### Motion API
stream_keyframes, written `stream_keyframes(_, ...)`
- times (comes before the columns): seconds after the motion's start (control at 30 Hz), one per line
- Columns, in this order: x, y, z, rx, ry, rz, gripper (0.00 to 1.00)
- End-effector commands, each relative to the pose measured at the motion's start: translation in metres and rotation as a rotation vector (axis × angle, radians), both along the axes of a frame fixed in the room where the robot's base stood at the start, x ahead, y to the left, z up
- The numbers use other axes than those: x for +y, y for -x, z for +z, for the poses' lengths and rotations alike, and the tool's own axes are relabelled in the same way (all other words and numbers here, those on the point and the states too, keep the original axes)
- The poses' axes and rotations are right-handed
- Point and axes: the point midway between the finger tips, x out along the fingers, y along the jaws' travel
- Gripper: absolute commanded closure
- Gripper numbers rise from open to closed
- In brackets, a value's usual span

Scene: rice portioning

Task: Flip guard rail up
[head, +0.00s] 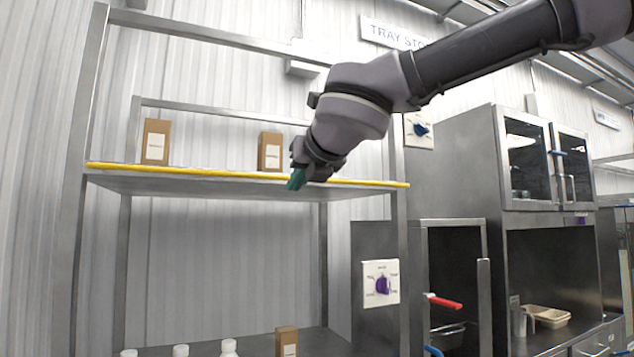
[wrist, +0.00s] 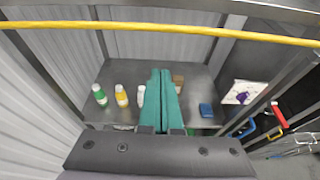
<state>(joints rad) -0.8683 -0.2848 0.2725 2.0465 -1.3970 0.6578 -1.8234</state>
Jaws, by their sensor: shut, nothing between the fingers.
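The yellow guard rail (head: 190,170) runs along the front edge of the upper shelf in the head view. In the wrist view the rail (wrist: 130,26) crosses the top of the picture, beyond my fingertips. My gripper (head: 297,180) has teal fingers and is at the shelf's front edge, right of the middle, close to the rail. In the wrist view the two fingers (wrist: 160,72) lie together with nothing between them. I cannot tell whether the fingers touch the rail.
Two brown boxes (head: 156,142) (head: 270,151) stand on the upper shelf. Bottles (head: 229,347) and a box (head: 287,341) stand on the lower shelf. A panel with a purple knob (head: 381,283) is right of the rack. A steel cabinet (head: 480,160) stands further right.

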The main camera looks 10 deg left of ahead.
Motion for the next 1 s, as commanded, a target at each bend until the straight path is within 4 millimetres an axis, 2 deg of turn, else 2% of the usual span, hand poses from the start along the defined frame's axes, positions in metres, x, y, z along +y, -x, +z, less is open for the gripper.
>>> stream_keyframes(0.1,0.006,0.004,0.002,-0.026,0.026,0.026,1.0)
stream_keyframes(0.47,0.007,0.0,0.001,-0.023,0.024,0.022,1.0)
stream_keyframes(0.67,0.021,-0.024,-0.009,-0.021,0.026,0.021,1.0)
stream_keyframes(1.0,0.057,-0.082,-0.031,-0.021,0.025,0.021,1.0)
